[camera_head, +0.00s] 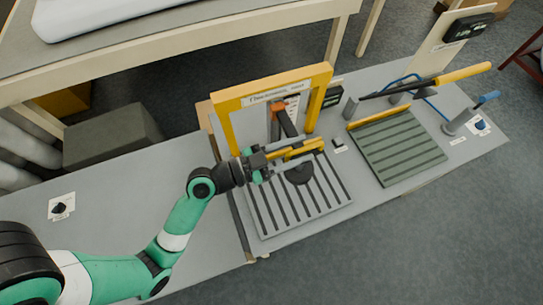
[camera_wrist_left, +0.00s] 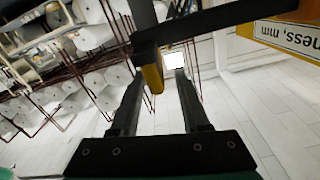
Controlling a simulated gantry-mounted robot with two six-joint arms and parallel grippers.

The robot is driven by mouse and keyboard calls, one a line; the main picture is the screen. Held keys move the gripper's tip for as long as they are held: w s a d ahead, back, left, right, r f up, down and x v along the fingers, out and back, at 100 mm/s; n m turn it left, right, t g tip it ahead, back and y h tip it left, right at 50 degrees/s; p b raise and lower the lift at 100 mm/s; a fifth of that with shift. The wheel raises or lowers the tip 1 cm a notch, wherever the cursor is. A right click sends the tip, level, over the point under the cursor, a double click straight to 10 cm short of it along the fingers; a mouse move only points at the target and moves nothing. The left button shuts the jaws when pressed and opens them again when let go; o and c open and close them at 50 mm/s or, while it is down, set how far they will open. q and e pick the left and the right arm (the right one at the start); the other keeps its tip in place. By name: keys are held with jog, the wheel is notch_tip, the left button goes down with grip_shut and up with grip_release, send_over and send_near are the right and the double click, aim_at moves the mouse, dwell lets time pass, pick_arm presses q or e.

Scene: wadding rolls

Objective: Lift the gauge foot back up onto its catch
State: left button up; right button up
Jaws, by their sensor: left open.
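The gauge has a yellow frame (camera_head: 226,120) with a printed label and stands over a slatted plate (camera_head: 267,218). Its dark round foot (camera_head: 300,174) is low over the plate; whether it touches cannot be told. An orange-ended lever (camera_head: 285,122) rises within the frame. My left gripper (camera_head: 291,154) is in front of the frame, just above the foot, and is open. In the left wrist view a dark bar (camera_wrist_left: 225,18) crosses the fingers, and a short yellow piece (camera_wrist_left: 152,78) shows between them. The catch cannot be made out. My right gripper is not in view.
Right of the gauge lies a green slatted board (camera_head: 400,150) with a yellow edge. The left bench (camera_head: 125,190) is mostly clear.

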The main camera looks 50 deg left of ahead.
pick_arm(q)
jog(key=b+v, duration=0.1)
jog(key=v, duration=0.6)
jog(key=shift+s+a, duration=0.1)
jog(key=shift+s, duration=0.2)
